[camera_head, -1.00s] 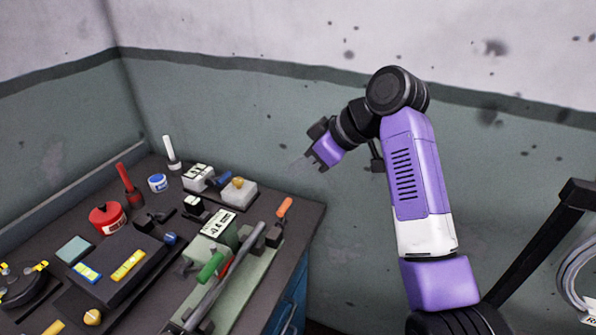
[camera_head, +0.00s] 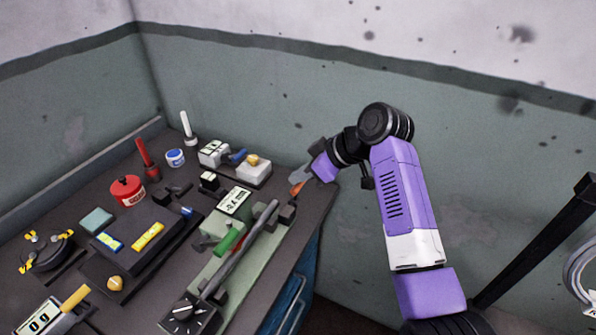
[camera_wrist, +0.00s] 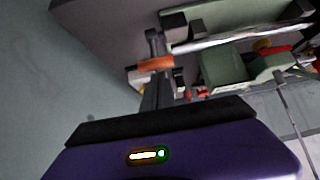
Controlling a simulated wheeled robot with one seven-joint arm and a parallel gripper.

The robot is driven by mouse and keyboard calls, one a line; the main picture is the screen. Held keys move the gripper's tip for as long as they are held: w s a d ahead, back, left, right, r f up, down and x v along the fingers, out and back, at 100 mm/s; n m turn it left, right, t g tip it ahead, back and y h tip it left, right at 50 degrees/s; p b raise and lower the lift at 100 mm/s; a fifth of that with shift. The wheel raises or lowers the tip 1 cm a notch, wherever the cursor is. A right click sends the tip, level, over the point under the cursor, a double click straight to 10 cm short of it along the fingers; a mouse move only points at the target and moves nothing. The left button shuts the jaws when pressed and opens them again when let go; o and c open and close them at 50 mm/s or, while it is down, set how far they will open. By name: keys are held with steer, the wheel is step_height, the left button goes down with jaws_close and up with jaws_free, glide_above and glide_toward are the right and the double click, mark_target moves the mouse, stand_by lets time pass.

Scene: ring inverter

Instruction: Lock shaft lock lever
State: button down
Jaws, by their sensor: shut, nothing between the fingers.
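The orange-handled lever (camera_head: 297,189), which appears to be the shaft lock lever, sits at the far end of the long grey shaft (camera_head: 240,250) on the green bench fixture (camera_head: 268,243). My gripper (camera_head: 301,175) is shut and empty, right beside the orange handle at the bench's far right corner. In the wrist view, the orange handle (camera_wrist: 156,64) lies across just beyond my gripper's fingers (camera_wrist: 158,92). I cannot tell whether they touch. The shaft (camera_wrist: 235,40) runs off to the right there. My gripper partly hides the lever's surroundings in the head view.
A green handle (camera_head: 229,241) and a boxy unit with a display (camera_head: 234,202) stand beside the shaft. A white block with a yellow knob (camera_head: 254,170), a red pot (camera_head: 128,190) and other tools crowd the bench. The wall (camera_head: 250,90) is close behind; open space lies right of the bench.

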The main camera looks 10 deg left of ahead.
steer(key=shift+d, duration=0.1)
steer(key=shift+s+d+f+y+b, duration=0.1)
steer(key=shift+d+y+b, duration=0.15)
steer(key=shift+y+b, duration=0.2)
steer(key=shift+d, duration=0.1)
steer(key=s+d+f+t+y+b, duration=0.2)
steer(key=d+f+y+b, duration=0.1)
steer(key=d+b, duration=0.4)
steer(key=s+d+f+t+y+b, duration=0.1)
steer(key=s+d+f+y+b, duration=0.2)
steer(key=b, duration=1.1)
steer(key=shift+d+t+y, duration=0.4)
steer(key=shift+d+y, duration=1.35)
steer(key=shift+d, duration=0.15)
steer(key=shift+f, duration=0.1)
steer(key=shift+s, duration=0.1)
